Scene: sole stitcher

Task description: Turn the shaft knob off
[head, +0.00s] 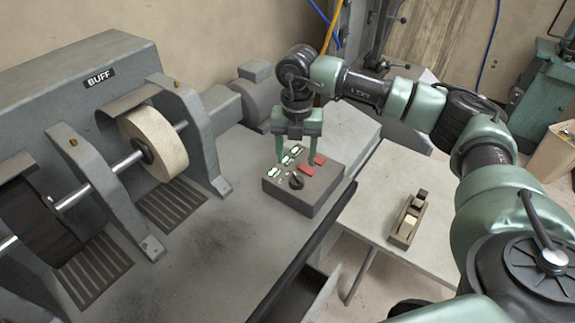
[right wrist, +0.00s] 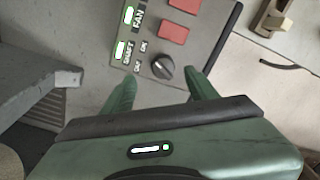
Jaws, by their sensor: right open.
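The shaft knob (head: 296,181) is a small black rotary knob on top of a grey control box (head: 318,196). In the right wrist view the knob (right wrist: 162,68) sits beside the SHAFT, ON and OFF lettering. A pale mark shows on the knob, but I cannot tell surely which word it points to. My right gripper (head: 297,160) is open and points down over the box. In the right wrist view its fingers (right wrist: 162,84) stand apart on either side of the knob's near side, with nothing between them. My left gripper is out of view.
Red switches (head: 306,170) and green-lit labels share the box top near the knob. The buffing wheel (head: 153,138) and its shaft stand to the left. A side table (head: 433,237) at right holds a small wooden tool (head: 408,219). A dark rail runs along the bench edge.

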